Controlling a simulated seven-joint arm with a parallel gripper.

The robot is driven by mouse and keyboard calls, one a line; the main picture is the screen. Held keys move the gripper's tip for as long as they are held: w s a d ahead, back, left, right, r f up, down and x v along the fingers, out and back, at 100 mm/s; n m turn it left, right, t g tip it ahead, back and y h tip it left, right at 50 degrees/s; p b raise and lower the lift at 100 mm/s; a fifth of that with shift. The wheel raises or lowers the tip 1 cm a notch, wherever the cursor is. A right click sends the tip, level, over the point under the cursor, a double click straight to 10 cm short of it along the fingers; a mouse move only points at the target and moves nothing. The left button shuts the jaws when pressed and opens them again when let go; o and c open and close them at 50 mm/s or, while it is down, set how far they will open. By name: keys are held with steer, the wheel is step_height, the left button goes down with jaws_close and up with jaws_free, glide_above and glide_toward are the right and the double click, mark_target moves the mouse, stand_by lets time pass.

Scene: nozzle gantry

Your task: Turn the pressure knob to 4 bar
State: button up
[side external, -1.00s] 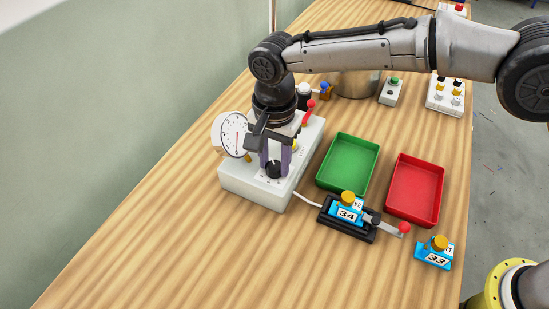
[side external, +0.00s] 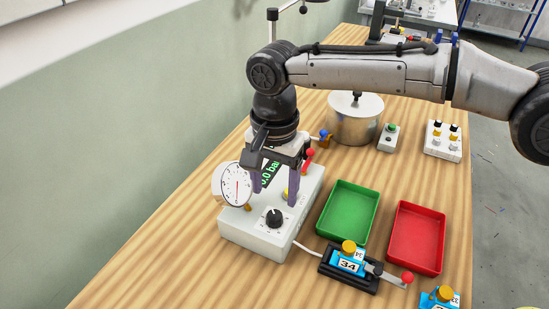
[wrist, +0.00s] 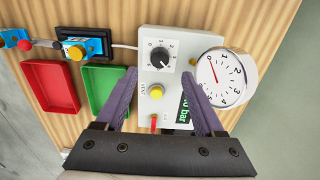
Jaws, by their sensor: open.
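The black pressure knob (side external: 274,217) sits on the front part of a white control box (side external: 250,231). In the wrist view the knob (wrist: 160,57) has a printed scale around it; its exact pointer setting is too small to tell. My gripper (side external: 275,199) is open and empty, above the box and behind the knob, with its purple fingers apart and clear of it. A round gauge (wrist: 224,79) on the box has its red needle near 0. A green-lettered display (side external: 268,174) reads about 0.0 bar and is partly hidden by my gripper.
On the box are a yellow button (wrist: 155,91) and a red-tipped lever (side external: 310,153). Green (side external: 347,211) and red (side external: 416,238) trays and a clamp with the blue part 34 (side external: 349,258) stand to the right. A metal pot (side external: 355,121) is behind.

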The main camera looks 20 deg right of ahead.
mark_target(275, 214)
step_height(275, 214, up, 7)
steer(key=shift+r, duration=0.2)
stand_by(0.5)
